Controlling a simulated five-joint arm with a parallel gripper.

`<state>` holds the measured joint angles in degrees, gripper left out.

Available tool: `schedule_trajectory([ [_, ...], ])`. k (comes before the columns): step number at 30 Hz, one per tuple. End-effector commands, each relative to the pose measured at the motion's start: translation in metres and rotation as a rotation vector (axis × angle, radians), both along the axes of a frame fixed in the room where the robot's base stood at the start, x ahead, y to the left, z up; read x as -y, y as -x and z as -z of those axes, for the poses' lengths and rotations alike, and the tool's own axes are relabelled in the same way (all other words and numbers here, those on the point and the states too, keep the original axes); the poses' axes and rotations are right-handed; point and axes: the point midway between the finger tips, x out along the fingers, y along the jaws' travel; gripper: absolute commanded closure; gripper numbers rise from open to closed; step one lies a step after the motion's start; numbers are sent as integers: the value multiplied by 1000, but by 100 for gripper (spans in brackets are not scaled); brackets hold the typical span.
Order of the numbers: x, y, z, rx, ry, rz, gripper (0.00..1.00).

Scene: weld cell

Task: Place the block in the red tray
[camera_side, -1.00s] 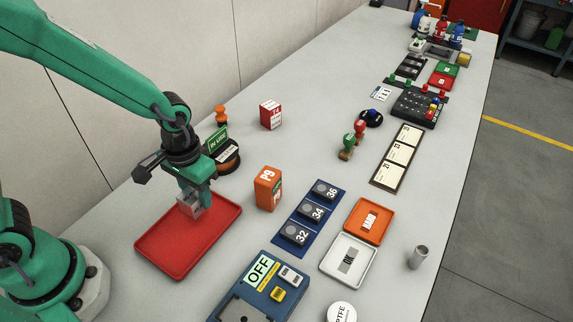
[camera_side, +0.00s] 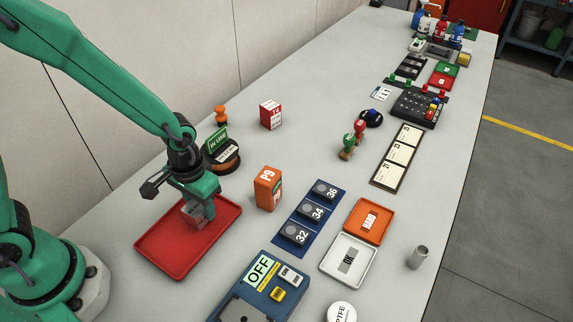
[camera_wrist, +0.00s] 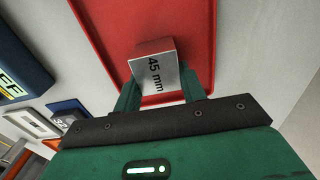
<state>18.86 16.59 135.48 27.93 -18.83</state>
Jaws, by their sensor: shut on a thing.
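The block is a silver metal cube marked "45 mm" (camera_wrist: 155,72) in the wrist view. My gripper (camera_wrist: 160,88) is shut on it, with a green finger on each side. In the side view the block (camera_side: 193,213) is held low over the red tray (camera_side: 172,253), within its rim. My gripper (camera_side: 198,208) points down there and partly hides the block. I cannot tell whether the block touches the tray floor. The tray is shallow and otherwise looks empty.
An orange box marked P9 (camera_side: 268,189) stands right of the tray. A round black stand with a green sign (camera_side: 221,153) is just behind. A blue OFF panel (camera_side: 261,288) lies in front on the right. Bare table surrounds the tray's left side.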

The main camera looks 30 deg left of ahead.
Motion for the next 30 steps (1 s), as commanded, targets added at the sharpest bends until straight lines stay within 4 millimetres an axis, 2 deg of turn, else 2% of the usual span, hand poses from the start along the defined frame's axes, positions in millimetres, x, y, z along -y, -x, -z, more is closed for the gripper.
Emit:
schedule_trajectory([
  [1,0,0,1,-1,0,0,89],
  [2,0,0,2,-1,0,0,57],
  [5,0,0,1,0,0,0,38],
  [20,0,0,-3,1,1,0,38],
  [30,0,-1,-33,4,2,0,38],
])
